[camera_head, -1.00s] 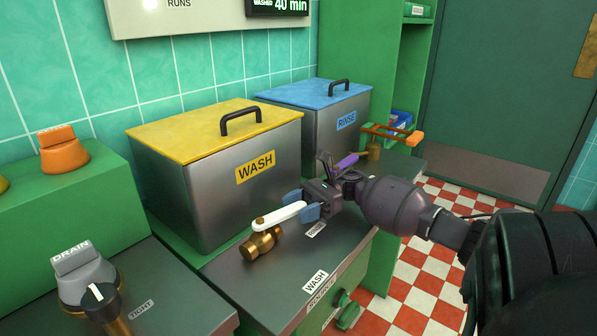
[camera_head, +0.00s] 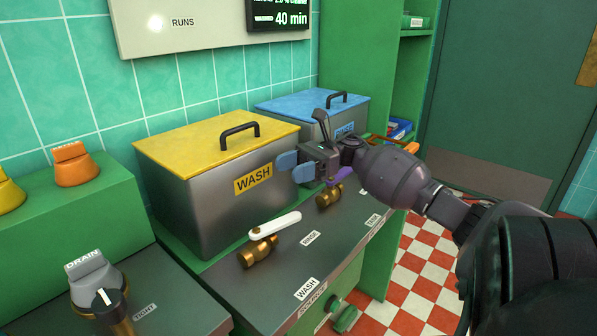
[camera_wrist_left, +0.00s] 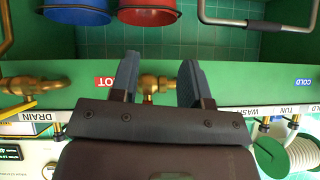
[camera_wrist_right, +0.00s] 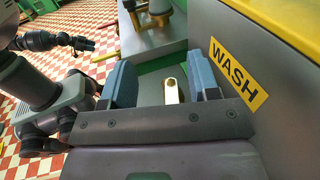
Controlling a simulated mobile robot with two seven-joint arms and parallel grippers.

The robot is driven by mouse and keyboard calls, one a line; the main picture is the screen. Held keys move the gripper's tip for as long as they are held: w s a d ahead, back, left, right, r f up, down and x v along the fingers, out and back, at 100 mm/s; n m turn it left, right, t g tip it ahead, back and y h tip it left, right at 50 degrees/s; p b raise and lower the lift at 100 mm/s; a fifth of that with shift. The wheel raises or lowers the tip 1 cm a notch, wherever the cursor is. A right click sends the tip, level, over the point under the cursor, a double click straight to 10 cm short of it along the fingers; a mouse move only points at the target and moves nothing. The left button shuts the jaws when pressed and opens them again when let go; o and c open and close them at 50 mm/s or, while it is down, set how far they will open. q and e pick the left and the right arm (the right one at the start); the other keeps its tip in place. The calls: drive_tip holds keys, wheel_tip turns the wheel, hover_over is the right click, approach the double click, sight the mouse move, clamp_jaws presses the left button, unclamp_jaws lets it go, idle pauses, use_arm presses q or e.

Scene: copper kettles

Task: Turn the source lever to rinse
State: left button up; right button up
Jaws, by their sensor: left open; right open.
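The source lever is a white handle (camera_head: 275,225) on a brass valve (camera_head: 259,250), on the grey counter in front of the yellow-lidded wash tank. The handle slants toward the back right. A RINSE label (camera_head: 310,239) lies to its right and a WASH label (camera_head: 306,288) lies nearer the front. My right gripper (camera_head: 288,168) is open and empty, above and behind the lever, near the tank's front. In the right wrist view the white handle (camera_wrist_right: 172,92) shows between the open fingers, farther off. My left gripper (camera_wrist_left: 160,82) is open, only in its wrist view, with a brass fitting (camera_wrist_left: 152,86) beyond its fingers.
The wash tank (camera_head: 205,205) is close beside my right gripper. A second brass valve (camera_head: 329,196) with a purple handle (camera_head: 340,175) stands behind the lever. A blue-lidded tank (camera_head: 310,101) is farther back. A drain knob (camera_head: 91,270) stands at the front left.

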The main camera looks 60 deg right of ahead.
use_arm(q)
drive_tip(key=shift+s+a+n+p, duration=0.2)
drive_tip(key=shift+s+n+p, duration=0.1)
drive_tip(key=shift+s+p, duration=0.2)
use_arm(e)
wheel_tip(320, 180, up, 6)
drive_tip(key=shift+r, duration=0.25)
use_arm(q)
drive_tip(key=shift+w, duration=0.1)
